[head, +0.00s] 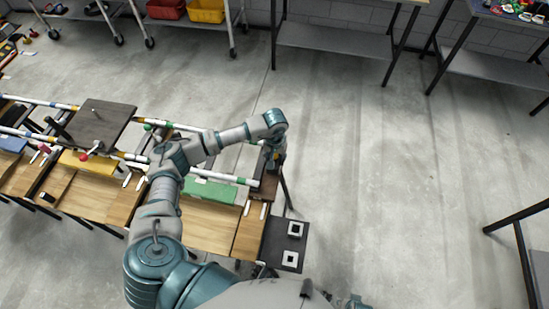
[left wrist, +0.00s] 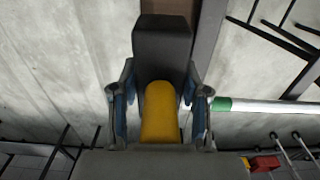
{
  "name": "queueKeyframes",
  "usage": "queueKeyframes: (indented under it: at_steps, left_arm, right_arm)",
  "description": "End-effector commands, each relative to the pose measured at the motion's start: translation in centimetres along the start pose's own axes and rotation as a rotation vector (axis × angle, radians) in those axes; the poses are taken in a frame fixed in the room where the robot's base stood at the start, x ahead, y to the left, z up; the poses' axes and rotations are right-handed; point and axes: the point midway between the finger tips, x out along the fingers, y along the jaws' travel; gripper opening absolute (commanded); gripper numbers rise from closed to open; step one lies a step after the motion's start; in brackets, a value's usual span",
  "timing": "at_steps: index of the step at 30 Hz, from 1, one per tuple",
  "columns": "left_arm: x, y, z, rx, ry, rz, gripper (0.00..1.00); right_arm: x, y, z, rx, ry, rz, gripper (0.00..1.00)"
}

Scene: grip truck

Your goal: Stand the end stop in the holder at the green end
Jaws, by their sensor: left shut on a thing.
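My left gripper (head: 277,155) points down over the right end of the rails, mostly hidden by my arm in the head view. In the left wrist view its fingers (left wrist: 160,80) are shut on a yellow rounded grip (left wrist: 159,112). A dark block (left wrist: 162,45) shows right beyond the grip, and both look like parts of the end stop. A dark beam (left wrist: 212,45) runs behind it. A green-banded white rail (left wrist: 265,105) lies to the right. The green panel (head: 210,191) marks the green end. I cannot tell whether the end stop touches a holder. My right gripper is not in view.
A black plate (head: 272,240) with two white square frames (head: 296,229) lies beyond the bench's right end. A dark flat-topped truck (head: 100,122) sits on the rails at left. Yellow (head: 88,163) and blue panels (head: 12,144) lie along the bench.

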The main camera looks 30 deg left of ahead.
Motion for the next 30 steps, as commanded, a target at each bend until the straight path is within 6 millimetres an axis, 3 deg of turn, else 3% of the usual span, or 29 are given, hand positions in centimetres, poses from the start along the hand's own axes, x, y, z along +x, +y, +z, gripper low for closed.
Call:
queueKeyframes:
  at_steps: [30]
  left_arm:
    - [-2.3,-0.1,0.0,0.0,0.001,0.001,0.2]
  right_arm:
    - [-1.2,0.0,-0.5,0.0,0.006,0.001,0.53]
